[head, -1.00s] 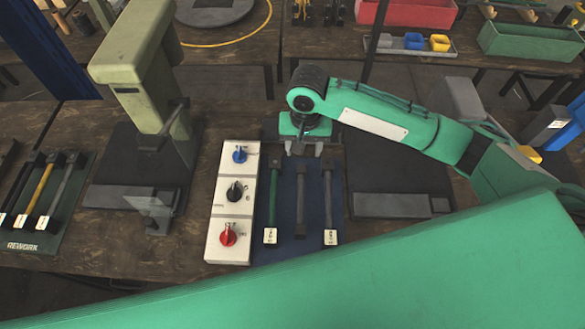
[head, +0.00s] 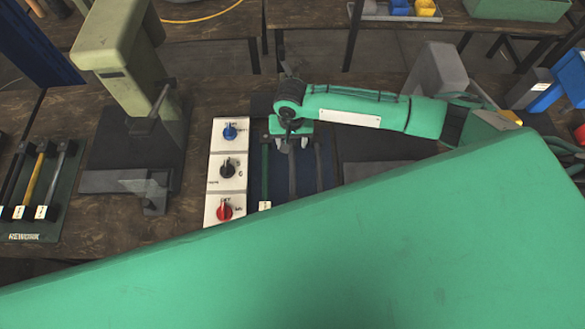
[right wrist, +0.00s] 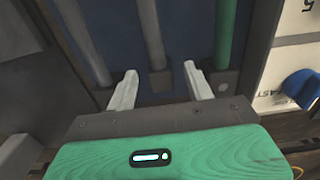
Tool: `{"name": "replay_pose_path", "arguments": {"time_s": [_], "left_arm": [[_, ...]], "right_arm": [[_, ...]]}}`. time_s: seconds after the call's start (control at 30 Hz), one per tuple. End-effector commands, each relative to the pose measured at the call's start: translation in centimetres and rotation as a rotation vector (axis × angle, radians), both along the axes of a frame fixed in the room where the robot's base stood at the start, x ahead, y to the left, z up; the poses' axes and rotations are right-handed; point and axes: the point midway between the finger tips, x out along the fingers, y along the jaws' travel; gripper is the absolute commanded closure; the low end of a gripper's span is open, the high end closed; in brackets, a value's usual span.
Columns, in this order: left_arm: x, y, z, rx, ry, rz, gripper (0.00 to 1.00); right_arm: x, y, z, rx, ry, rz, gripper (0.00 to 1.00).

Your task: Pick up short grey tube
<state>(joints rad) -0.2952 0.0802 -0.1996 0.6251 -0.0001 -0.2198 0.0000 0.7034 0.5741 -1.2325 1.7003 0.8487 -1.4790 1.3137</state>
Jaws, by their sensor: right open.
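Two grey tubes lie side by side on a dark blue mat, a middle one (head: 292,178) and a right one (head: 318,168). I cannot tell which is shorter, since a large green surface covers their near ends. My right gripper (head: 291,146) is open over the far part of the mat, above the middle tube. In the right wrist view the fingertips (right wrist: 160,76) stand apart on either side of the middle tube (right wrist: 152,35), near its dark end block. The other grey tube (right wrist: 82,40) is left of them there. My left gripper is not in view.
A green tube (head: 265,172) lies on the same mat, left of the grey ones. A white panel (head: 213,180) with blue, black and red knobs borders the mat. A pale green press (head: 125,60) stands left. A REWORK mat (head: 50,228) holds several tubes.

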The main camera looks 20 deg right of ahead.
Motion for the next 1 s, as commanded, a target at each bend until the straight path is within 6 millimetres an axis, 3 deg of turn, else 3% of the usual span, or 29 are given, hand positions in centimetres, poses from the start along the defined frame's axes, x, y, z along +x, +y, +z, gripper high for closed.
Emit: {"name": "replay_pose_path", "arguments": {"time_s": [0.13,0.37,0.67,1.0], "left_arm": [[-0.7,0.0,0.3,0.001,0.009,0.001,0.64],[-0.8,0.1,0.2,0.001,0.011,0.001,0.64],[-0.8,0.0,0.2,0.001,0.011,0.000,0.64],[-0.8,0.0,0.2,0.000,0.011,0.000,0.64]], "right_arm": [[0.0,0.0,-1.4,-0.001,0.001,0.000,0.47],[0.0,0.0,-1.7,0.001,0.000,0.000,0.47],[0.0,0.0,-1.7,0.001,0.001,0.000,1.00],[0.0,0.0,-1.2,0.001,0.000,0.000,1.00]]}}
